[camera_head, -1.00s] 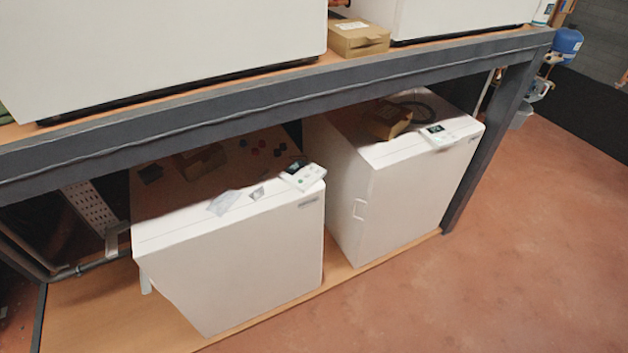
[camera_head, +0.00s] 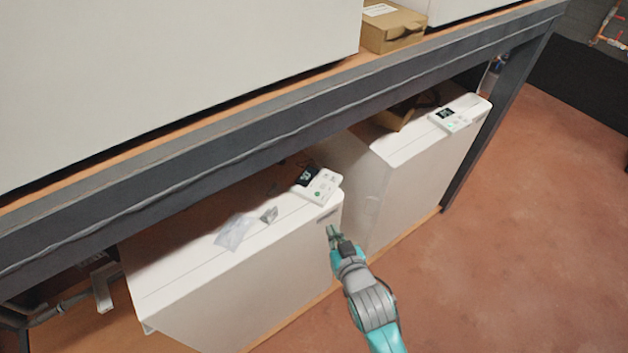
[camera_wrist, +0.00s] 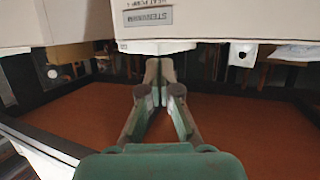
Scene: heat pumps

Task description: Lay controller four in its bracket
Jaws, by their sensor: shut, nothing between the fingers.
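A second controller (camera_head: 450,117) lies on the right lower heat pump (camera_head: 425,165). I cannot read numbers on either, nor make out a bracket. My gripper (camera_head: 332,231) is shut and empty, in front of the left pump's right end, below its controller. In the wrist view my gripper (camera_wrist: 160,66) points at a white casing with a nameplate (camera_wrist: 148,17), upside down, apparently reading heat pump 4.
The dark bench beam (camera_head: 270,130) runs above both lower pumps and limits room over them. Clear plastic bags (camera_head: 234,232) lie left of the near controller. A cardboard box (camera_head: 393,28) is on the upper shelf. The red floor at right is free.

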